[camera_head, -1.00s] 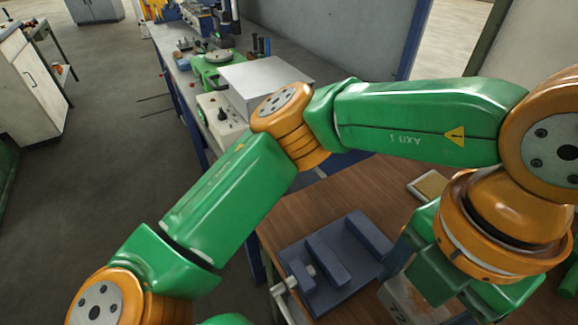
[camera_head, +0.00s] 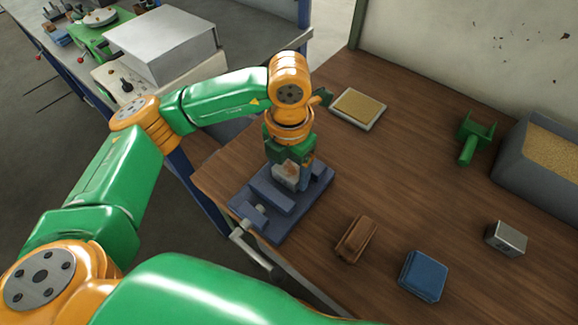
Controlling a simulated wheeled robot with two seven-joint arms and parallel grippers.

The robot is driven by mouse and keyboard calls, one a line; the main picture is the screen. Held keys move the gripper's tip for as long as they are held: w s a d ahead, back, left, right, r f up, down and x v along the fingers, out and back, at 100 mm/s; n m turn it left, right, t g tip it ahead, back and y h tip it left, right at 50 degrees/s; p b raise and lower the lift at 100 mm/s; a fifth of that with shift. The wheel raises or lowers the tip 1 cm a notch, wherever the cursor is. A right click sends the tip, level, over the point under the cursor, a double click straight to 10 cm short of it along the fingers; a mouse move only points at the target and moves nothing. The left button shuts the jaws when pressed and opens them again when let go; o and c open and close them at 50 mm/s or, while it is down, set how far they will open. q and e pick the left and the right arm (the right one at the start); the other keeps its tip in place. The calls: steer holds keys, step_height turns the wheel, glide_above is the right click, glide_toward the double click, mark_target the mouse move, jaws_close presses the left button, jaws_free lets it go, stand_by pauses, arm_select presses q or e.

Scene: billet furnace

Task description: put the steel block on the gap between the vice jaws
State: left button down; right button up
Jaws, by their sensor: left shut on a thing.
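The blue vice (camera_head: 245,208) stands at the near left edge of the wooden table, with its crank handle over the edge. Its near jaw (camera_head: 271,194) and its far jaw (camera_head: 319,177) have a gap between them. My left gripper (camera_head: 291,160) points down over the vice and is shut on the steel block (camera_head: 287,175), a grey block with rust-coloured marks. The block is upright at the gap between the jaws. Its lower end is partly hidden behind the near jaw, so I cannot tell whether it touches the vice. My right gripper is not in view.
On the table are a brown block (camera_head: 355,239), a blue block (camera_head: 423,275), a small silver block (camera_head: 507,238), a green tool (camera_head: 474,138), a shallow tan tray (camera_head: 358,107) and a grey bin of grain (camera_head: 548,168). The table's middle is clear.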

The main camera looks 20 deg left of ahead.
mark_target(289, 170)
arm_select(q)
steer(key=shift+f, duration=0.3)
steer(key=shift+c, duration=1.8)
jaws_free()
steer(key=shift+f+b, duration=0.1)
steer(key=shift+b, duration=0.2)
steer(key=o, duration=0.4)
steer(key=shift+c, duration=0.2)
steer(key=shift+r, duration=0.2)
step_height(289, 170, up, 12)
steer(key=shift+p, duration=0.3)
steer(key=shift+r, duration=0.1)
